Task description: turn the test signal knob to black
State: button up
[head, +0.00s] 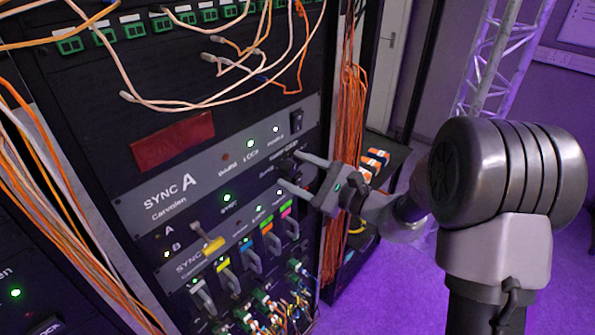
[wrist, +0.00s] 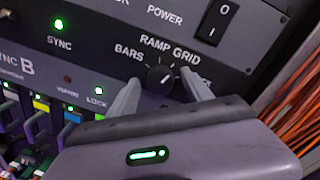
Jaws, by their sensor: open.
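The test signal knob (wrist: 160,79) is a small round black knob on the front of the SYNC A unit (head: 160,190). Around it in the wrist view I read BARS at its left, RAMP above and GRID at the upper right. A BLACK label is not readable; my right finger covers part of that side. The knob's light mark seems to point up and right, roughly toward GRID. My gripper (head: 290,170) is open, with one finger on each side of the knob; it also shows in the wrist view (wrist: 161,90). I cannot tell whether the fingers touch it.
A black power switch (wrist: 217,20) is above and right of the knob. Orange cable bundles (head: 347,150) hang along the rack's right edge. Colour-tagged levers (head: 268,237) and small plugs sit below on SYNC B. Loose patch cables hang above.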

grip_shut()
jog(key=shift+m, duration=0.3)
jog(key=m+p, duration=0.2)
jog(key=m, duration=0.2)
jog(key=shift+m+t+p, duration=0.3)
jog(key=shift+m+p, duration=0.8)
jog(key=shift+m, duration=1.1)
jog(key=shift+f, duration=0.1)
grip_release()
